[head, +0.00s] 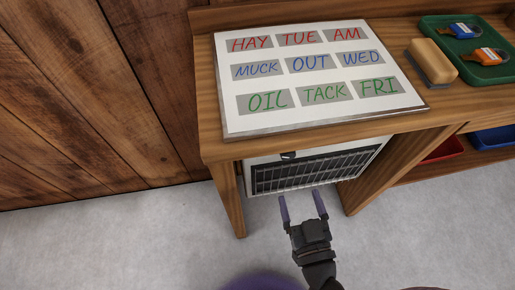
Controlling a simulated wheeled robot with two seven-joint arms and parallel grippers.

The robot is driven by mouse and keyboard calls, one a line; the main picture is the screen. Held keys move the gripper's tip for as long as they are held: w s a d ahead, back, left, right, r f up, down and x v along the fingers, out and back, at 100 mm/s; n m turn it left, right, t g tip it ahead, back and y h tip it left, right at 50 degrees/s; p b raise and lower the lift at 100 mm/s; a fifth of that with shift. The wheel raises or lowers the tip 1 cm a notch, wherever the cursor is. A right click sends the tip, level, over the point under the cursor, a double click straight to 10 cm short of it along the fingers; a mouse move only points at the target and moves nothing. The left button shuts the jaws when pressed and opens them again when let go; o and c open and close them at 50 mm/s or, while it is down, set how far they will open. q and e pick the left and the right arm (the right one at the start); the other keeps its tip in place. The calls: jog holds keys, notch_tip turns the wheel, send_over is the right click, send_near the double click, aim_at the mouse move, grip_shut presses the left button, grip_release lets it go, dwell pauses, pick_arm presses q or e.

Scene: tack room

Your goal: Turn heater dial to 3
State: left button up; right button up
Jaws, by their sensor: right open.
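The heater (257,160) is a white box with a dark front grille (312,169), set under the wooden bench top. A small dark knob (288,155), likely the dial, shows at the heater's upper edge, just under the bench edge. Its markings and setting are too small to read. My right gripper (302,208) has purple fingertips and is open and empty. It is in front of and below the grille in the picture, apart from the dial. My left gripper is not in view.
A whiteboard (308,106) with coloured words lies on the bench (212,148). A wood-backed block (431,61) and a green tray (440,28) with padlocks are at the right. Red (447,149) and blue (494,137) bins sit on a low shelf. Bench legs flank the heater.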

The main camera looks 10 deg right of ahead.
aim_at(289, 157)
jog(key=w+b, duration=0.3)
jog(key=w, duration=0.6)
jog(key=shift+w+a, duration=0.1)
jog(key=shift+w, duration=0.05)
jog(key=shift+w+r, duration=0.15)
jog(key=shift+w, duration=0.05)
grip_shut()
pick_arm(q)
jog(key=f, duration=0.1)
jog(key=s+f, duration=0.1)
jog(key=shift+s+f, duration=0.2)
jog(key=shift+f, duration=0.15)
